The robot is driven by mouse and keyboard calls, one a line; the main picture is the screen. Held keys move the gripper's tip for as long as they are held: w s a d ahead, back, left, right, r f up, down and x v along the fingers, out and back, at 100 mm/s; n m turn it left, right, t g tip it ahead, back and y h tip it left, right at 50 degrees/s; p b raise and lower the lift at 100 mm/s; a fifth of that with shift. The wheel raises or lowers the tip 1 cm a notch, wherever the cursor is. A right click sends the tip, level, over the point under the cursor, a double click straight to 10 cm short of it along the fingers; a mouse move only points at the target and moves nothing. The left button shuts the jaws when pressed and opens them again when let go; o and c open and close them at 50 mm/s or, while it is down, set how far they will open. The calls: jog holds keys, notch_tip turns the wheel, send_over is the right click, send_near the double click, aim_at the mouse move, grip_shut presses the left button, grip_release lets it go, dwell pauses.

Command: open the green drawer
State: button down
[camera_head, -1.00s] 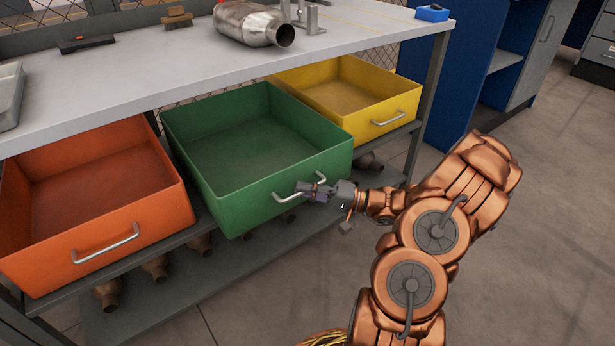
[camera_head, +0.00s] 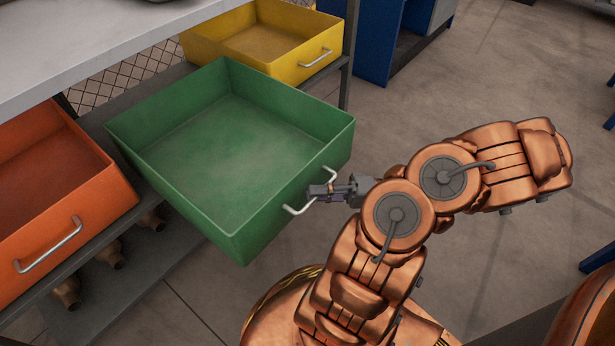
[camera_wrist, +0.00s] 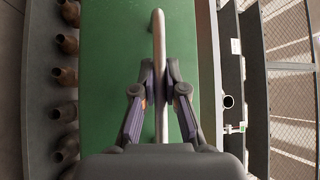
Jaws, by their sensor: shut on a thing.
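The green drawer (camera_head: 215,165) is pulled far out from under the bench in the head view, and it is empty. Its metal handle (camera_head: 296,210) is on the front face. My gripper (camera_head: 318,192) is at the middle of this handle, shut on it. In the wrist view the green front (camera_wrist: 115,50) fills the middle. The handle bar (camera_wrist: 158,40) runs between the two fingers of my gripper (camera_wrist: 159,88), which close on it from both sides.
An orange drawer (camera_head: 50,190) is left of the green one, and a yellow drawer (camera_head: 262,42) is behind it to the right. The grey bench top (camera_head: 90,45) is above. Brown converter parts (camera_head: 110,254) lie on the lower shelf.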

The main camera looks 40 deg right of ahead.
jog(key=shift+s+d, duration=0.15)
jog(key=shift+s, duration=0.6)
jog(key=shift+f, duration=0.1)
jog(key=c, duration=1.2)
grip_release()
jog(key=v, duration=1.2)
jog(key=shift+w, duration=0.1)
